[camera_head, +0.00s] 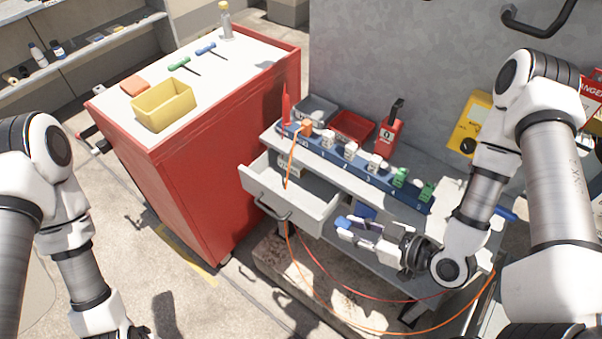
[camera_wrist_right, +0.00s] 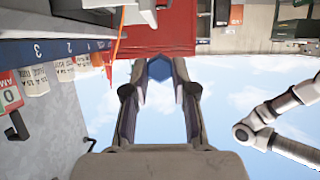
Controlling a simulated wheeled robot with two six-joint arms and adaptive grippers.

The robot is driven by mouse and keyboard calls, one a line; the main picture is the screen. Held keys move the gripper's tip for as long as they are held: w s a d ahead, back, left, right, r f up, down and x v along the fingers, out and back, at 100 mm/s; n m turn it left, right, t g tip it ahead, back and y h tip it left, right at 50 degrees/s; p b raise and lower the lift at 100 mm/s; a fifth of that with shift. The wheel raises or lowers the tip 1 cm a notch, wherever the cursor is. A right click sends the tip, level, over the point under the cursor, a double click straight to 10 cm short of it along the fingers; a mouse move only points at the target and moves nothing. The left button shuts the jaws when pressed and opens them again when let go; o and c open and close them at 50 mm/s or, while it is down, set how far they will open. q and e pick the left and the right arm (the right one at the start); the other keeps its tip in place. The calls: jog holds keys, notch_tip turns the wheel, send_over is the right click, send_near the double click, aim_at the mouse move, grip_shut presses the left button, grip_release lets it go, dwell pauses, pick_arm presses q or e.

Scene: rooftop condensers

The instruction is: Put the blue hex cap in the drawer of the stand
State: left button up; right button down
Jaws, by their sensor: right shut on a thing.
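My right gripper (camera_head: 347,229) is shut on the blue hex cap (camera_head: 343,222); the cap also shows between the fingertips (camera_wrist_right: 159,69) in the right wrist view. The gripper holds it just right of the open drawer (camera_head: 322,217), near the drawer's right wall. The drawer is pulled out of the left part of the grey stand (camera_head: 395,205).
A red cabinet (camera_head: 215,170) stands left of the drawer, with a yellow bin (camera_head: 163,104) on top. On the stand are a blue numbered strip (camera_head: 345,168), a red tray (camera_head: 351,127) and a grey tray (camera_head: 318,109). Orange cable (camera_head: 289,165) hangs over the drawer.

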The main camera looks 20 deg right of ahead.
aim_at(341, 222)
jog(key=b+x, duration=0.4)
jog(key=b, duration=0.1)
jog(key=shift+w+d, duration=0.15)
jog(key=shift+d, duration=0.2)
jog(key=w+a+f+b, duration=0.2)
jog(key=w+a+f, duration=0.1)
jog(key=w, duration=0.7)
jog(key=shift+a+f+b, duration=0.2)
jog(key=shift+f+b, duration=0.05)
jog(key=shift+b, duration=0.05)
jog(key=shift+w, duration=0.1)
